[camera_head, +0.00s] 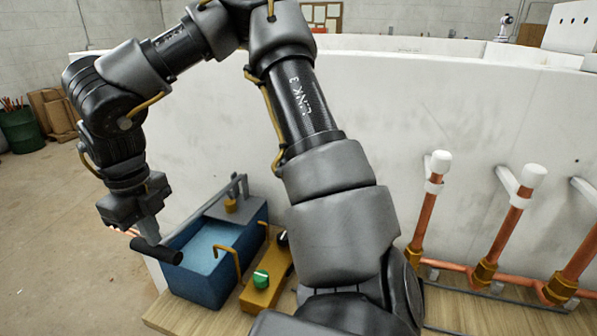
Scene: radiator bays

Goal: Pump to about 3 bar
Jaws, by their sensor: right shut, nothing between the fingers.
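A blue test pump (232,262) with a water-filled tank stands on the wooden bench, left of my right arm. Its lever runs along the tank's left side to a black handle grip (157,250) at the near left, held low. My right gripper (150,232) points down with its fingers shut and empty, at the top of the black grip. It looks to touch the grip, but I cannot be sure. A brass block (262,292) with a green knob (261,278) sits right of the tank. No pressure reading can be made out. My left gripper is out of view.
Copper pipes with white caps (438,162) rise along the white wall (400,110) at the right. The wooden bench (168,312) ends near the pump's left side. My right arm covers the middle. A green bin (22,130) stands far left on open floor.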

